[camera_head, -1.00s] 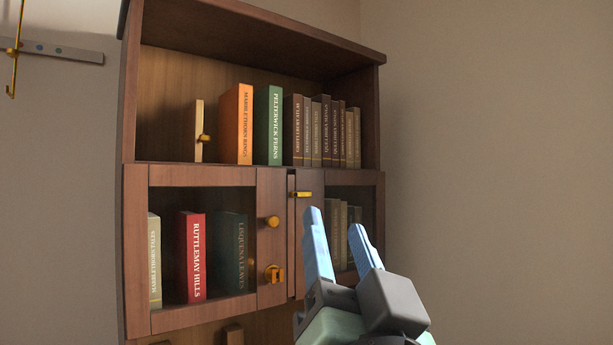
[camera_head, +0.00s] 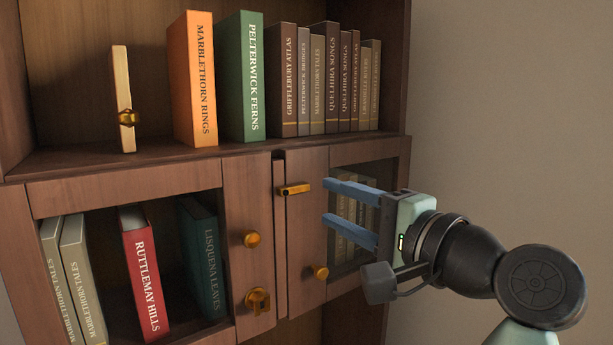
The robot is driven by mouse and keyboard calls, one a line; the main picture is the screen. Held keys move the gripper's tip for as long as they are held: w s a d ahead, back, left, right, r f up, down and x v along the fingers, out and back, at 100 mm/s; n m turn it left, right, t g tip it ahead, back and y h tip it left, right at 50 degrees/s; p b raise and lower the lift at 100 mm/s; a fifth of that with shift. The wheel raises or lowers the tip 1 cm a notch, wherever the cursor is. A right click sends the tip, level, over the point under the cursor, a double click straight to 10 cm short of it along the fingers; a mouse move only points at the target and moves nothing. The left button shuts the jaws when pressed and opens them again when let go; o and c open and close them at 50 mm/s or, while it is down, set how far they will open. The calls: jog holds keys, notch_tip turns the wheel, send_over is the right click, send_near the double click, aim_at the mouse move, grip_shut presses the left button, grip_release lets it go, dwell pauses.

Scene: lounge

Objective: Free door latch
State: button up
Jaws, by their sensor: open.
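The door latch looks like a small brass bar (camera_head: 295,190) lying level near the top of the right cabinet door's inner stile (camera_head: 307,235). Whether it is engaged I cannot tell. A brass knob (camera_head: 320,272) sits lower on that door. The left door (camera_head: 262,220) has a round brass knob (camera_head: 252,239) and a brass fitting (camera_head: 258,302) below it. My gripper (camera_head: 326,201) is open and empty, its two blue fingers pointing left. It is just right of the brass bar, apart from it in the picture, in front of the right door's glass.
The upper open shelf holds an orange book (camera_head: 193,80), a green book (camera_head: 241,78), a row of brown books (camera_head: 325,80) and a wooden piece with a brass knob (camera_head: 122,98). Books stand behind the left door. The wall (camera_head: 510,100) at right is bare.

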aim_at(300, 189)
jog(key=p+x, duration=0.2)
jog(key=x, duration=0.3)
jog(key=shift+w+a, duration=0.1)
jog(key=shift+w, duration=0.3)
jog(key=shift+w+a+p, duration=0.3)
jog(key=shift+w+a, duration=0.15)
jog(key=shift+w, duration=0.05)
jog(key=shift+w+a+f, duration=0.1)
jog(key=shift+w+f, duration=0.05)
jog(key=shift+w, duration=0.2)
jog(key=shift+s, duration=0.1)
grip_shut()
